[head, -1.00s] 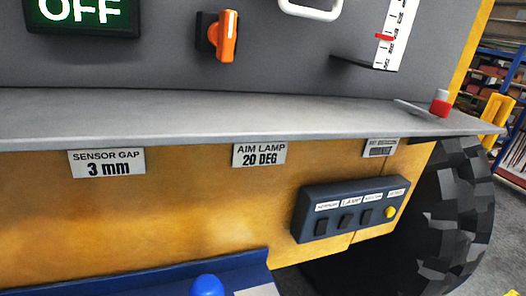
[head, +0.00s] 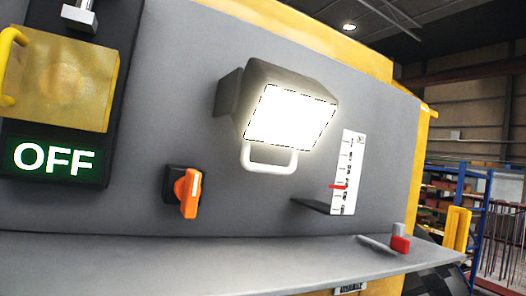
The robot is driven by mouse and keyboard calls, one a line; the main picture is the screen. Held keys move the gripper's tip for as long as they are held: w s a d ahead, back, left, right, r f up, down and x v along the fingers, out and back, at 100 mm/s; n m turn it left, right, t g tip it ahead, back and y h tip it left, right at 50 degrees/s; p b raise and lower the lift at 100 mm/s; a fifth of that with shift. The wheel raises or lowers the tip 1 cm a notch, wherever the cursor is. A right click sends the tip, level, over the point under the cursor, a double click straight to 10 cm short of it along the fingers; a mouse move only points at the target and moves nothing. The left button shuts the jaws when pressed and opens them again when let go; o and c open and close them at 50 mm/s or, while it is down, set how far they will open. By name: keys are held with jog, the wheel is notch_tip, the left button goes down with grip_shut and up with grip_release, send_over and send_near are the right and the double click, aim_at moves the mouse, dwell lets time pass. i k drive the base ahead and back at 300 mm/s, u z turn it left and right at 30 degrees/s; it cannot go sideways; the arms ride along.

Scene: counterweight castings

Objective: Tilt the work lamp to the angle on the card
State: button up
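The work lamp (head: 290,112) is mounted on the grey panel in the upper middle of the head view. Its face glows white and is tilted, and a white loop handle (head: 268,160) hangs below it. The card about the lamp's angle is out of view now; an earlier frame shows it reading "AIM LAMP 20 DEG". My gripper is not in view, and nothing touches the lamp or its handle.
A white scale (head: 349,165) with a red pointer (head: 338,187) stands right of the lamp; its marks are unreadable. An orange switch (head: 187,193), an "OFF" display (head: 54,158) and a red-and-grey piece (head: 400,243) are around. A grey ledge (head: 190,265) runs below.

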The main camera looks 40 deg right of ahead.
aim_at(278, 106)
jog(key=u, duration=0.6)
jog(key=k, duration=1.1)
jog(key=z, duration=0.65)
jog(key=i, duration=1)
jog(key=u, duration=0.05)
